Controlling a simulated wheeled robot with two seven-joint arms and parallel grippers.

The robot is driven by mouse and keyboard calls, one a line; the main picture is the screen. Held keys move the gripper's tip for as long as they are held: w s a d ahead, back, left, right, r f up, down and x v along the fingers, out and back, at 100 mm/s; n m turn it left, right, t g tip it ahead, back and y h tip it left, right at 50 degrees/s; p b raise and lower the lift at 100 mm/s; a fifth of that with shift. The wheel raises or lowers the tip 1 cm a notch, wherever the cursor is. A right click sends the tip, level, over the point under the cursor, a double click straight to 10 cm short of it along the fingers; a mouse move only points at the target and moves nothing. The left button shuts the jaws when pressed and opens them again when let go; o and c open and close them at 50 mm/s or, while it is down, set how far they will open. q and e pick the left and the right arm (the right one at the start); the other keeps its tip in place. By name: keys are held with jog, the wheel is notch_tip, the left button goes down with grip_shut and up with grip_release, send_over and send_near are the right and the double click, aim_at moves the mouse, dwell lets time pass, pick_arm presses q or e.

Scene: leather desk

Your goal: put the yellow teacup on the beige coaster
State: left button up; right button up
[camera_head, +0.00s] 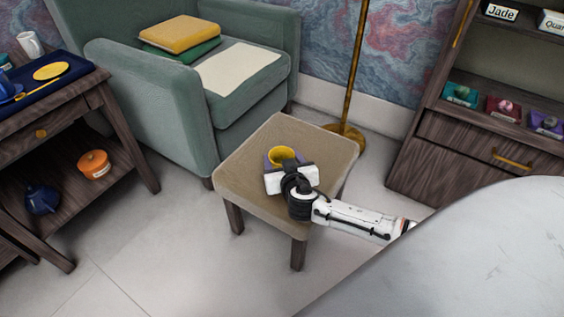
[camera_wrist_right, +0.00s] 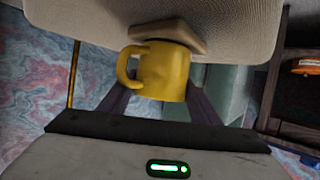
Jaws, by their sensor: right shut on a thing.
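My right gripper (camera_head: 282,160) is shut on the yellow teacup (camera_head: 281,155), with its purple fingers on either side of the cup. They are over the middle of a low stool. In the right wrist view, which looks upside down, the yellow teacup (camera_wrist_right: 165,72) has its handle to the left. A beige coaster (camera_wrist_right: 170,33) shows right at the cup's base, on the stool top. I cannot tell whether cup and coaster touch. In the head view the coaster is hidden behind the cup and gripper. My left gripper is not in view.
The stool (camera_head: 250,185) has a bare top around the gripper. A green armchair (camera_head: 180,105) stands behind it, a brass lamp pole (camera_head: 355,70) behind right. A wooden side table (camera_head: 75,100) is at left, a cabinet (camera_head: 440,165) at right, a pale rounded tabletop (camera_head: 470,260) in front.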

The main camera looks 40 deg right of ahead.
jog(key=shift+f, duration=0.15)
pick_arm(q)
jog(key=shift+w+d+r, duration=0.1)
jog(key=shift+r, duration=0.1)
pick_arm(e)
jog(key=o, duration=1.3)
jog(key=shift+r, duration=0.2)
pick_arm(q)
jog(key=p, duration=0.1)
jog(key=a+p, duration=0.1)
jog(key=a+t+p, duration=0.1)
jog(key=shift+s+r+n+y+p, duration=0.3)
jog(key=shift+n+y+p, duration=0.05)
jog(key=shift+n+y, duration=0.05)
pick_arm(e)
jog(key=v, duration=1.2)
jog(key=shift+a, duration=0.1)
